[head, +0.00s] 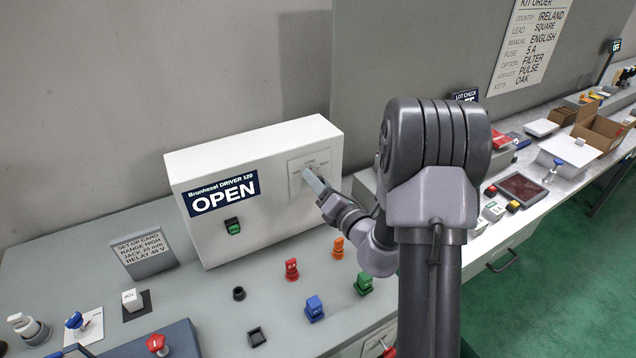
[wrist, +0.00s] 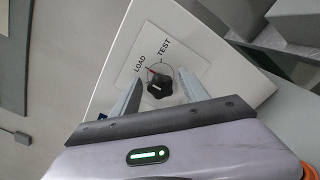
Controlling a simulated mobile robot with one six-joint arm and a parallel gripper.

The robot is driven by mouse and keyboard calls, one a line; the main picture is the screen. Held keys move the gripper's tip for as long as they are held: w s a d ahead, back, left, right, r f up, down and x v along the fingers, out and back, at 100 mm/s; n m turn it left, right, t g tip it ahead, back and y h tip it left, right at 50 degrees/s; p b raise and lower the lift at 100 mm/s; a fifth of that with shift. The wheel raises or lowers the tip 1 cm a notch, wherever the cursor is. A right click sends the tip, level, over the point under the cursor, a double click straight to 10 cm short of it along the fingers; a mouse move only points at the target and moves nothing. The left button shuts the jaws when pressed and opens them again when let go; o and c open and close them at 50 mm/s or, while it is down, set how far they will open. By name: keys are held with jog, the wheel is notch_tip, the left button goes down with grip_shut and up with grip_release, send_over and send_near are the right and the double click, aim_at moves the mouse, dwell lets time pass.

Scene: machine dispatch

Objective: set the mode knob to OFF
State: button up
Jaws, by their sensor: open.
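The mode knob (wrist: 157,87) is a black lobed knob on a white label plate, seen in the wrist view. A red mark at its edge lies near the LOAD word; TEST is printed farther along. No OFF word can be read there. My gripper (wrist: 156,92) is open, with one finger on either side of the knob; whether the fingers touch it cannot be told.
The box has a display reading OPEN (head: 224,194) and a green switch (head: 233,227). Red (head: 292,268), orange (head: 338,246), blue (head: 314,307) and green (head: 364,283) pieces stand on the bench below my gripper. A set-up card (head: 145,252) stands at left.

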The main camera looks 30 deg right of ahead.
jog(key=shift+w, duration=0.4)
grip_shut()
jog(key=n+b, duration=0.3)
jog(key=n, duration=0.3)
jog(key=shift+f+n, duration=0.1)
jog(key=shift+n, duration=0.2)
jog(key=n+b, duration=0.3)
jog(key=n, duration=0.2)
jog(key=shift+a, duration=0.1)
jog(key=shift+n, duration=0.3)
